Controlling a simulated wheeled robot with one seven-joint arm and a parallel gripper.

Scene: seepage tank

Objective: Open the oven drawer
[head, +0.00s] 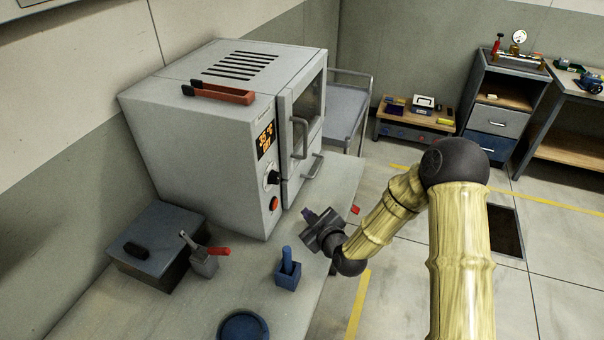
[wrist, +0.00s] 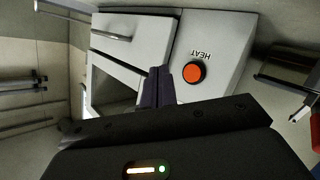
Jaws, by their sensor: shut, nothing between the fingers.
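The grey oven (head: 215,120) stands on the bench. Its drawer (head: 303,180), low on the front under the windowed door, looks shut, with a bar handle (head: 314,166). In the wrist view the oven appears upside down, with the drawer front (wrist: 150,38) and its handle (wrist: 112,35) at upper left. My gripper (head: 308,213) is in front of the oven, low over the bench, apart from the drawer handle. Its dark fingers (wrist: 157,86) are shut and empty, appearing in the wrist view between the door and the orange HEAT button (wrist: 194,72).
The door has its own upright handle (head: 301,138). Red tongs (head: 219,91) lie on the oven.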

